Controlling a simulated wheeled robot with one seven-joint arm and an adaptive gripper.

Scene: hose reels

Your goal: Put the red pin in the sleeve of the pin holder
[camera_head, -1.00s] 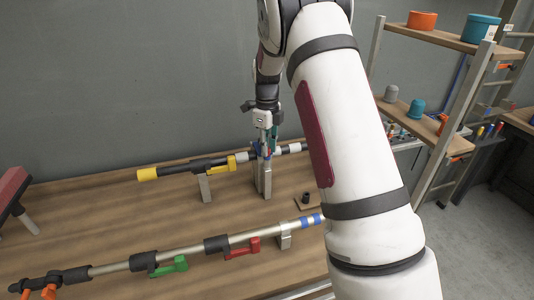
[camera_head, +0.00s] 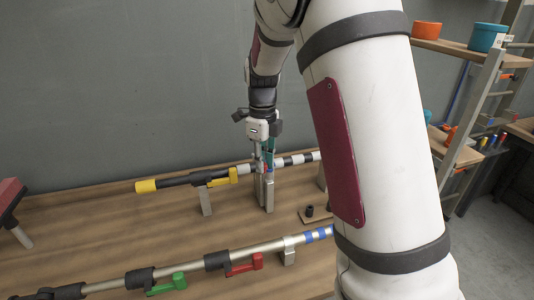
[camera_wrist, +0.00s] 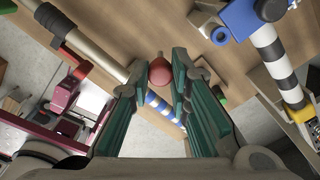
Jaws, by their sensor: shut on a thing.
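In the wrist view, my gripper (camera_wrist: 160,72) has its two teal fingers shut on the red pin (camera_wrist: 160,70). The pin's round red head shows between the fingertips, and its thin stem points away from me. In the head view, my gripper (camera_head: 265,160) hangs above the back pole, in front of the grey wall. The pin is too small there to make out clearly. The pin holder is a small wooden plate (camera_head: 319,218) with an upright black sleeve (camera_head: 310,211), on the bench to the right of and nearer than my gripper. The pin is apart from the sleeve.
The back pole (camera_head: 296,160), black-and-white banded with a yellow lever (camera_head: 222,177), rests on metal posts (camera_head: 268,192). The front pole (camera_head: 262,248), with green and red levers, lies nearer. A shelf rack (camera_head: 465,130) stands right.

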